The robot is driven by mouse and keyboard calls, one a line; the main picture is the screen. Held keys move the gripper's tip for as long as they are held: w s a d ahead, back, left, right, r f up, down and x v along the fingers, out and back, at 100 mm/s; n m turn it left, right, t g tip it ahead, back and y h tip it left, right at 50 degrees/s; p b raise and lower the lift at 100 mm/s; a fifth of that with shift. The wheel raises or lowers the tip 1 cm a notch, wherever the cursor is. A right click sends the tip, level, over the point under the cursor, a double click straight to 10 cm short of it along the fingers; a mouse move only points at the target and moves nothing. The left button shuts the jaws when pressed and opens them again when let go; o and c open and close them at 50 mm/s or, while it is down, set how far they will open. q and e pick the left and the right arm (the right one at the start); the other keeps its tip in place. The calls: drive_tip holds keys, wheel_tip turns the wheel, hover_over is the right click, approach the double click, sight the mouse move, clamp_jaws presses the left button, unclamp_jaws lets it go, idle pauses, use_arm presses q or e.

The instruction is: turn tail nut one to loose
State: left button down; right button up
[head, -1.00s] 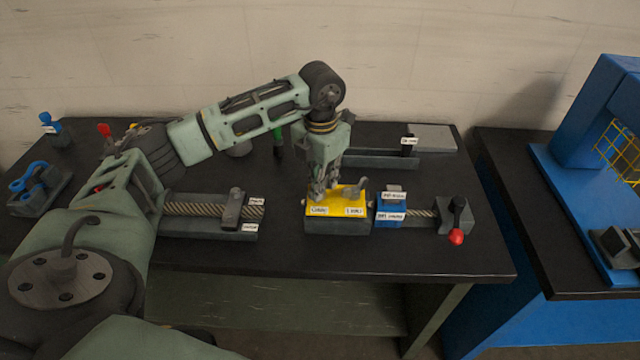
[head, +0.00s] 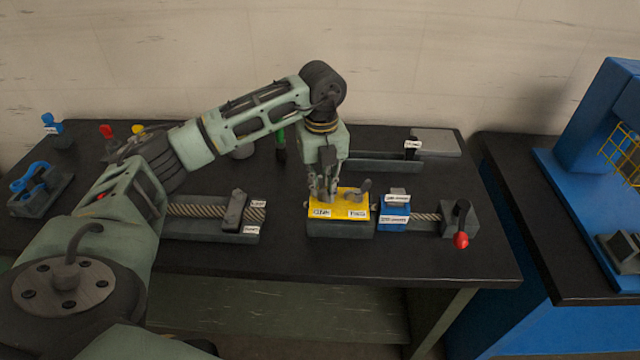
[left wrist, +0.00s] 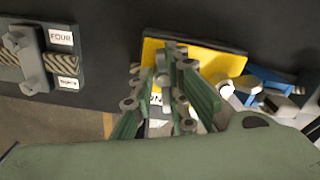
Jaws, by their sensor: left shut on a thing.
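The yellow-topped block (head: 341,203) sits on the black bench, with one label on the left of its top and one on the right. The left label (head: 321,212) appears to read ONE. My left gripper (head: 327,188) points down at the left part of the block and is shut on tail nut one, which its fingers mostly hide. The second tail nut (head: 363,191), with a small lever, stands free on the right of the block. In the left wrist view my fingers (left wrist: 172,92) stand over the yellow plate (left wrist: 210,62). My right gripper is not in view.
A blue slider (head: 394,216) on a threaded rod and a red-knobbed crank (head: 461,238) lie right of the block. Left of it is a rail with a grey clamp (head: 235,210). A long grey rail (head: 380,163) lies behind. The bench front is clear.

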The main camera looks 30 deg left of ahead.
use_arm(q)
drive_tip(key=n, duration=0.5)
drive_tip(key=shift+d+n, duration=0.2)
drive_tip(key=shift+n, duration=0.1)
drive_tip(key=n, duration=0.5)
drive_tip(key=shift+s+r+p, duration=0.1)
drive_tip(key=shift+r+p, duration=0.05)
drive_tip(key=shift+p, duration=0.2)
drive_tip(key=n+p, duration=0.1)
drive_tip(key=n, duration=0.5)
drive_tip(key=shift+n, duration=0.3)
drive_tip(key=shift+a, duration=0.1)
drive_tip(key=c, duration=1.9)
unclamp_jaws()
drive_tip(key=shift+o, duration=0.2)
drive_tip(key=shift+a, duration=0.1)
drive_tip(key=shift+s, duration=0.1)
